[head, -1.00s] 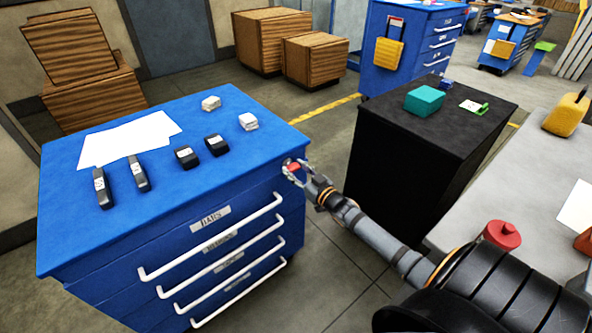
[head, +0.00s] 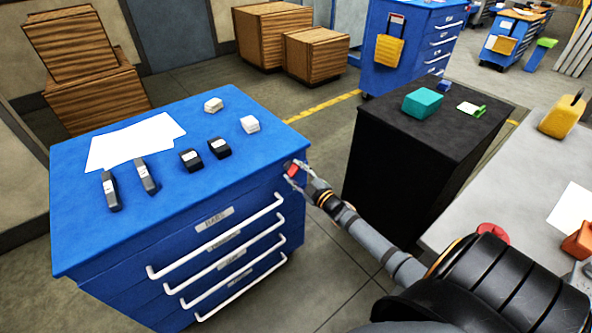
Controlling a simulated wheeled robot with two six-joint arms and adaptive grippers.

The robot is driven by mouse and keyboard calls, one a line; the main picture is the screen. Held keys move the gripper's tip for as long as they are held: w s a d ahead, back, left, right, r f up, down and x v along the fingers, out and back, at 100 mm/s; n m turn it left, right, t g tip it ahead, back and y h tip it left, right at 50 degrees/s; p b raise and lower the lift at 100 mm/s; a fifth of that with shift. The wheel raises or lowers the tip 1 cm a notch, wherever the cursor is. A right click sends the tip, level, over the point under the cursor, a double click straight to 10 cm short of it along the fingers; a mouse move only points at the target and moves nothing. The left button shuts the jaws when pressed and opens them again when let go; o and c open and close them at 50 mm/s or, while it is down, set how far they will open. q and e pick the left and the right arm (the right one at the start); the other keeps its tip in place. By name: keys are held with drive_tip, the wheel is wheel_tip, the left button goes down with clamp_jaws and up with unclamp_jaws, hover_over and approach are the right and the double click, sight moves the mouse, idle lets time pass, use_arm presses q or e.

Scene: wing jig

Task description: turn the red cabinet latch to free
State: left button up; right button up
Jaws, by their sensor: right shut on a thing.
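The red cabinet latch (head: 292,171) sits at the upper right corner of the blue drawer cabinet's (head: 140,228) front. My right gripper (head: 294,174) is at the latch, its fingers on either side of it and shut on it. The latch looks tilted between the fingers; its exact angle is too small to read. My left gripper is not in view.
Papers, dark blocks and pale blocks lie on the cabinet top. White drawer handles (head: 225,225) cross its front below the latch. A black cabinet (head: 400,150) with a teal box (head: 422,102) stands to the right. A grey table (head: 520,180) is at the far right.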

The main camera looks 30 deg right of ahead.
drive_tip(key=n, duration=0.4)
drive_tip(key=shift+f+p, duration=0.1)
drive_tip(key=shift+p, duration=0.25)
drive_tip(key=n, duration=0.4)
drive_tip(key=shift+f+n, duration=0.1)
drive_tip(key=shift+n, duration=0.5)
drive_tip(key=o, duration=1.2)
drive_tip(key=shift+c, duration=0.2)
drive_tip(key=s, duration=1.2)
drive_tip(key=shift+d, duration=0.45)
